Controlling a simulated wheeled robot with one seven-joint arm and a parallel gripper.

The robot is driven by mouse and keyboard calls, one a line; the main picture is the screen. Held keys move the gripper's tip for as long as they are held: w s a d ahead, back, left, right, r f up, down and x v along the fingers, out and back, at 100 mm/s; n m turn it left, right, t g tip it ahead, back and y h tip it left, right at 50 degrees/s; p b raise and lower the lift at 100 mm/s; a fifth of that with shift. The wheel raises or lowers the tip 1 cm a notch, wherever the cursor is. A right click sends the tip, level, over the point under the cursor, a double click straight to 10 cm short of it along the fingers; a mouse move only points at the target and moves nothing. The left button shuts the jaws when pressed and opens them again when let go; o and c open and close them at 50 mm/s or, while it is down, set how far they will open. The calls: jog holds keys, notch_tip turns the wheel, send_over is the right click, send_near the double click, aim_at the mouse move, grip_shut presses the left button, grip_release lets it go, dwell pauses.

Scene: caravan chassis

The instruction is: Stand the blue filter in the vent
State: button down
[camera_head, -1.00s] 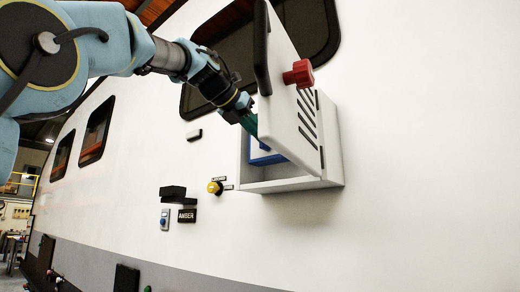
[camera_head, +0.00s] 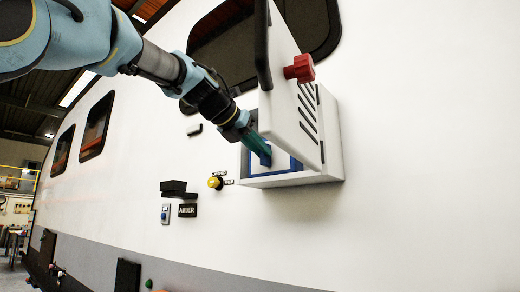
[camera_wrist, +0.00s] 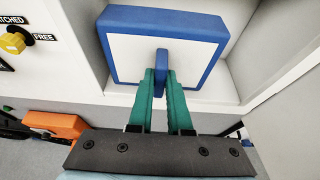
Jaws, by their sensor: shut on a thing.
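The blue filter (camera_wrist: 170,20) is a square blue frame around a white panel, with a blue grip tab in its middle. In the wrist view the teal fingers of my gripper (camera_wrist: 161,88) are shut on that tab. The filter is within the white vent box (camera_wrist: 255,30), with box walls around it. In the head view the vent box (camera_head: 335,140) is on the white caravan wall. My gripper (camera_head: 261,150) reaches in from the left, and part of the filter (camera_head: 294,165) shows. The open door hides much of the filter; its seating cannot be told.
The vent's white door (camera_head: 288,95), slotted and with a red knob (camera_head: 300,68), stands open close to the right of my gripper. A yellow knob (camera_head: 215,183) is on the wall left of the box. A dark window (camera_head: 225,45) lies above.

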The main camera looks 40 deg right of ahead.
jog(key=c, duration=0.8)
grip_release()
jog(key=shift+c, duration=0.2)
